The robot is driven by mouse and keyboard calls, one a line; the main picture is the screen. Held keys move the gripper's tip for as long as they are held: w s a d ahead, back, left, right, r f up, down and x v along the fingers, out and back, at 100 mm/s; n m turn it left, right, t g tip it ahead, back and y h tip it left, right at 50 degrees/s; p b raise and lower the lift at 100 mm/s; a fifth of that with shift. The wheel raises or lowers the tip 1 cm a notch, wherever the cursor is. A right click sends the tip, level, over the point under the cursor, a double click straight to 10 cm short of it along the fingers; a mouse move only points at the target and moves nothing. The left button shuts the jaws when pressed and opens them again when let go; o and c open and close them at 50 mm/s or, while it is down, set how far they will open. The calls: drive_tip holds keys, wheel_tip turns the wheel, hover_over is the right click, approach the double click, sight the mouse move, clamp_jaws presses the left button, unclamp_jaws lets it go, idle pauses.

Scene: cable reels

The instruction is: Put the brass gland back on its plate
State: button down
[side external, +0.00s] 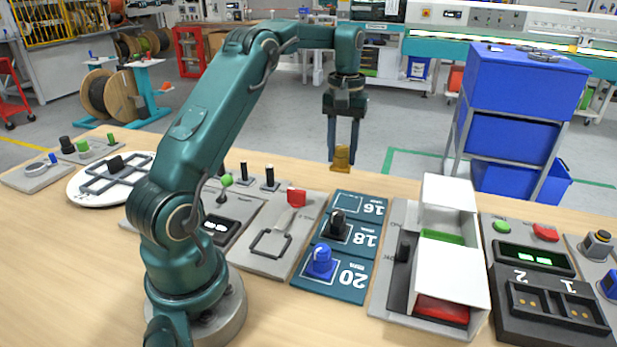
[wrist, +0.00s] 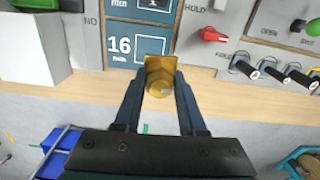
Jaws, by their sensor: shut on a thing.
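The brass gland (side external: 341,158) is held between the fingertips of my gripper (side external: 342,146), which points down. The gland is in the air, above the back edge of the table behind the blue plates. In the wrist view the gland (wrist: 160,72) sits between both fingers and covers part of the plate behind it. The plate marked 16 (side external: 372,208) has an empty white square outline. It also shows in the wrist view (wrist: 112,62). The plate marked 20 (side external: 356,291) bears a blue gland (side external: 320,261).
Left of the plates is a grey panel with a red-handled lever (side external: 296,197). Several black-capped posts (side external: 269,177) stand left of the red lever. The air around my gripper is clear.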

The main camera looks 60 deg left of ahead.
drive_tip(key=f, duration=0.1)
drive_tip(key=w+d+f, duration=0.1)
drive_tip(key=shift+w+f, duration=0.25)
drive_tip(key=shift+f, duration=0.05)
drive_tip(key=shift+f+m, duration=0.25)
drive_tip(key=shift+m, duration=0.05)
drive_tip(key=shift+d+f, duration=0.2)
drive_tip(key=shift+f, duration=2.35)
drive_tip(key=shift+f, duration=0.3)
drive_tip(key=shift+c, duration=2)
unclamp_jaws()
drive_tip(key=shift+r, duration=0.1)
